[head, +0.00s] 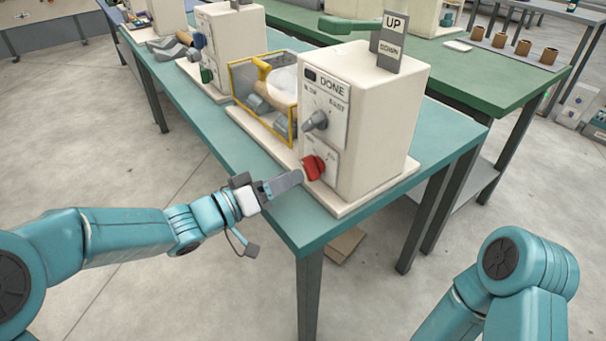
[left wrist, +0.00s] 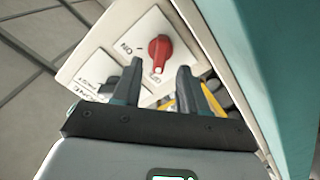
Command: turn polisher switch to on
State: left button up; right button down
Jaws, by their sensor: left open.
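The polisher is the cream box (head: 383,120) on the teal table, with a panel facing left. A red switch knob (head: 313,168) is low on that panel. In the left wrist view the red knob (left wrist: 160,48) sits on a white plate, with an "ON" label to its left. The knob's handle lies roughly along the picture's vertical, not toward "ON". My left gripper (head: 292,180) is open, its fingers pointing at the knob from the left. In the left wrist view its fingertips (left wrist: 159,68) are apart, with the knob just beyond them. Contact cannot be told. My right gripper is out of view.
Above the red knob is a grey dial (head: 315,121) under a "DONE" label. A yellow-framed guard box (head: 262,95) stands beside the polisher. An UP/DOWN sign (head: 390,42) rises behind. The teal table (head: 310,225) has its near corner below my left gripper. Floor in front is mostly open.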

aim_at(306, 171)
pick_arm(q)
jog(key=shift+x, duration=2.35)
grip_shut()
